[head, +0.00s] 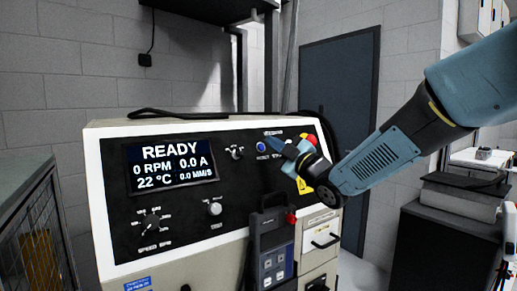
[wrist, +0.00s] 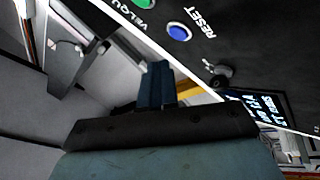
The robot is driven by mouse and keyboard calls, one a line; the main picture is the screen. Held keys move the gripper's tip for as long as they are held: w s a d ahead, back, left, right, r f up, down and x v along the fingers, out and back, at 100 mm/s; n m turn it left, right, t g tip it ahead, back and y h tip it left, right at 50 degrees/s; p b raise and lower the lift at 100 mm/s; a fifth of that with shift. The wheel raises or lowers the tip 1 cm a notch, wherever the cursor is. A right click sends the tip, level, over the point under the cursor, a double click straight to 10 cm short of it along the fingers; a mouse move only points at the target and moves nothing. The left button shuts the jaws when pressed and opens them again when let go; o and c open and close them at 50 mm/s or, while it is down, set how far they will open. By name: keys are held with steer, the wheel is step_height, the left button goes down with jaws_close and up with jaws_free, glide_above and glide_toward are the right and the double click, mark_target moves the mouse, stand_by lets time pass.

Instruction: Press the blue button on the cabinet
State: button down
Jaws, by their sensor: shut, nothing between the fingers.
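The blue button (head: 261,146) is on the black front panel of the cabinet (head: 215,262), right of the display. In the wrist view the blue button (wrist: 179,31) shows near the top, beside the word RESET. My gripper (head: 275,144) comes in from the right, and its fingertips appear just right of the button in the head view. In the wrist view my gripper (wrist: 157,72) has its fingers together and empty, and the button appears above and right of the tips. The frames show no clear contact with the button.
A display (head: 170,162) reading READY and several knobs are on the panel. A green button (wrist: 143,3) is near the blue one. A handheld pendant (head: 272,248) hangs on the cabinet front. A mesh cage stands at left.

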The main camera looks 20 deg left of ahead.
steer(key=s+d+r, duration=0.1)
steer(key=s+d, duration=0.1)
steer(key=shift+s+d+r, duration=0.2)
steer(key=shift+d+r, duration=0.15)
stand_by(0.5)
steer(key=s+d+f+m+t+h, duration=0.1)
steer(key=d+f+m+h, duration=0.2)
steer(key=d+m+h, duration=0.65)
steer(key=d+f+m+t+h, duration=0.1)
steer(key=d+f+m+h, duration=0.3)
steer(key=d, duration=1.1)
steer(key=s+d+f+m+g+h, duration=0.1)
steer(key=s+d+f+m+g, duration=0.1)
steer(key=s, duration=0.5)
steer(key=s+d+f+m+g+h, duration=0.2)
steer(key=s+d+f+m+g, duration=0.1)
steer(key=s, duration=0.5)
steer(key=s+d+f+m+g+h, duration=0.2)
steer(key=s+d+f+m+g, duration=0.1)
steer(key=s+d, duration=0.3)
steer(key=shift+s+d+f+m, duration=0.35)
steer(key=shift+s+f+m, duration=0.3)
steer(key=shift+s+f, duration=0.25)
